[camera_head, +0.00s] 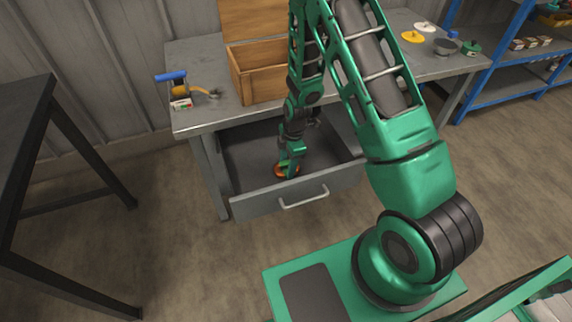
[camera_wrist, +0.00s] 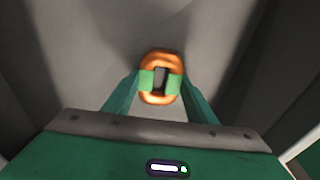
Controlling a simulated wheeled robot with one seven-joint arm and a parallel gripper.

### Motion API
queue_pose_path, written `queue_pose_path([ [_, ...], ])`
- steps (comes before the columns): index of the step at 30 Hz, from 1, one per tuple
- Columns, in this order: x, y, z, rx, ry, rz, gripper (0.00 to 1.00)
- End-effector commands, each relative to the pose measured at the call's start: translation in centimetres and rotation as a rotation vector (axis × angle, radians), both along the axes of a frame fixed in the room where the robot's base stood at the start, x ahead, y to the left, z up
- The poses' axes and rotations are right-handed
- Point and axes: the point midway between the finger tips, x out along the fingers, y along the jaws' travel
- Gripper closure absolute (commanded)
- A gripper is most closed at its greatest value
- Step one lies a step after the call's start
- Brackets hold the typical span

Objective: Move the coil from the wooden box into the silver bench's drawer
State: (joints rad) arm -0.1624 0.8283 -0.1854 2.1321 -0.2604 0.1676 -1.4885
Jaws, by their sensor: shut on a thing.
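The orange coil (camera_wrist: 160,60) is between the fingertips of my gripper (camera_wrist: 161,82) in the wrist view, and the fingers are shut on it. In the head view my gripper (camera_head: 290,158) reaches down into the open drawer of the silver bench, with the coil (camera_head: 286,171) at its tip. The drawer (camera_head: 250,205) is pulled out, and its grey floor shows around the coil. I cannot tell whether the coil touches the floor. The wooden box (camera_head: 257,87) stands on the silver bench (camera_head: 200,117) with its lid up; my arm hides part of it.
A blue-handled tool (camera_head: 172,77) lies at the bench's left end. Several small parts, including a yellow disc (camera_head: 412,37), lie at the right end. A dark table (camera_head: 22,110) stands at left, and blue shelving (camera_head: 500,75) at right.

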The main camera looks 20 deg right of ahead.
Motion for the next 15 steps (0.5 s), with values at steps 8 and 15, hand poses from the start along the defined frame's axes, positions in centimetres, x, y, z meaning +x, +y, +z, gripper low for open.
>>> queue_pose_path([
  [8, 0.0, -0.02, -0.04, 0.0, 0.0, 0.0, 0.3],
  [15, 0.05, -0.06, 0.51, 0.0, -0.001, -0.001, 0.3],
])
